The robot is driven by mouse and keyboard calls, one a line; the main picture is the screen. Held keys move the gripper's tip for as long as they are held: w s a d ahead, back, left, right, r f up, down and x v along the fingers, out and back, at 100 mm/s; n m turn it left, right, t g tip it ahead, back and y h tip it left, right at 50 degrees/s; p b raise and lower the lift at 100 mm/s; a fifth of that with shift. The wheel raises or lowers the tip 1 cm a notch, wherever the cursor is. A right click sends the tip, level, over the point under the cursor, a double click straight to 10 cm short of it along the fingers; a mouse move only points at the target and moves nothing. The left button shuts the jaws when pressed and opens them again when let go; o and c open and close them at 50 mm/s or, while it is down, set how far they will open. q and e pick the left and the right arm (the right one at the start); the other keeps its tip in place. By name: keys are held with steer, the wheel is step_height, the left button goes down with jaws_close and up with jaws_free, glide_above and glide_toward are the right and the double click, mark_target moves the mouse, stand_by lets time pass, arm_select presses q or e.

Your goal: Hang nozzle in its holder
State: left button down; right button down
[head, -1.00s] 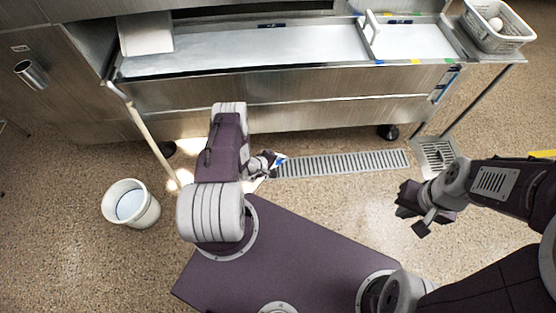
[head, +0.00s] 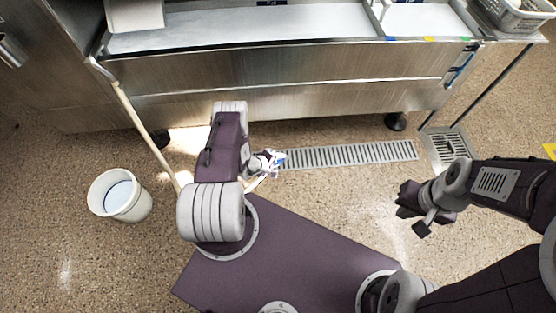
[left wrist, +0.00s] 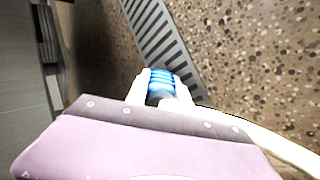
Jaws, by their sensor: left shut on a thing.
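The nozzle, with a blue ribbed part, shows in the left wrist view (left wrist: 160,84) between the pale fingers of my left gripper (left wrist: 160,92). In the head view my left gripper (head: 268,164) is beyond my base, in front of the counter, shut on the nozzle (head: 281,158), low over the floor. A pale hose (head: 140,122) runs down from the counter's left corner and passes behind my left arm. It also shows in the left wrist view (left wrist: 265,138). My right gripper (head: 425,209) is apart from everything, its fingers spread and empty. I cannot make out the nozzle's holder.
A steel counter (head: 290,65) with a white top spans the back. A white bucket (head: 120,196) stands on the floor at the left. A floor drain grate (head: 350,154) lies before the counter. A perforated basket (head: 518,15) sits at the upper right.

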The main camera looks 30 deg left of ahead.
arm_select(q)
steer(key=c, duration=1)
jaws_free()
steer(key=p+v, duration=0.7)
steer(key=v, duration=0.2)
